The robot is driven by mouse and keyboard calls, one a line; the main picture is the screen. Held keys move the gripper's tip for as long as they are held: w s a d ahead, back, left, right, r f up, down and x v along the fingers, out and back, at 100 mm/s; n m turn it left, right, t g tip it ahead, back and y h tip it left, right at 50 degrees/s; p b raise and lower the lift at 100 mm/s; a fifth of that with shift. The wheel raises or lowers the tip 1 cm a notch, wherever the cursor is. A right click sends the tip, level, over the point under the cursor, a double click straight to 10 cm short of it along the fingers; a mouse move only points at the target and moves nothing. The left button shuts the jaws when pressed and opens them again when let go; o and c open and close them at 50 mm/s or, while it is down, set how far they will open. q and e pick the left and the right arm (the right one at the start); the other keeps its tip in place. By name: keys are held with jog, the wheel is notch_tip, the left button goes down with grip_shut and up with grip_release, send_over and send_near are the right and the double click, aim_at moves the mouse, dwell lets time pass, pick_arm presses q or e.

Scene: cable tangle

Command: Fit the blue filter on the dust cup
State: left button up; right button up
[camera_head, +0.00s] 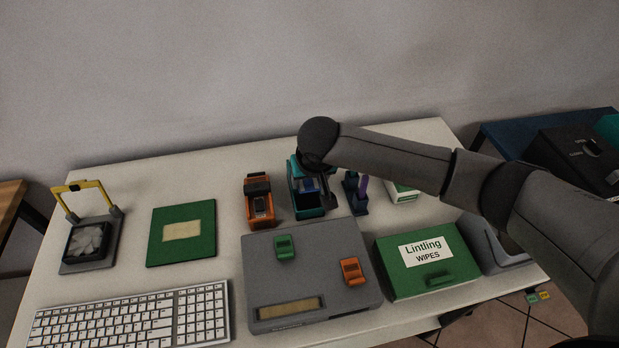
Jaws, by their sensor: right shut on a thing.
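A teal open-topped holder (309,212), which looks like the dust cup, stands toward the back middle of the table. A small blue piece (310,184), which looks like the blue filter, shows at its opening under my right gripper. My right gripper (318,194) points down over the teal holder and is shut on the blue piece. The wrist hides the back of the holder and part of the blue piece, so I cannot tell how it sits there. My left gripper is not in view.
An orange holder (260,209) stands left of the teal one, and a purple-topped stand (357,196) is close on its right. A grey box (304,300) with small green and orange pieces lies in front. A green wipes box (425,268) is at front right.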

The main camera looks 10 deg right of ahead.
aim_at(310, 188)
jog(key=shift+f, duration=0.15)
jog(key=shift+f, duration=0.75)
jog(key=shift+f, duration=0.1)
jog(key=shift+f+b, duration=0.4)
jog(key=shift+f, duration=0.3)
jog(key=o, duration=1.4)
jog(key=shift+r, duration=0.1)
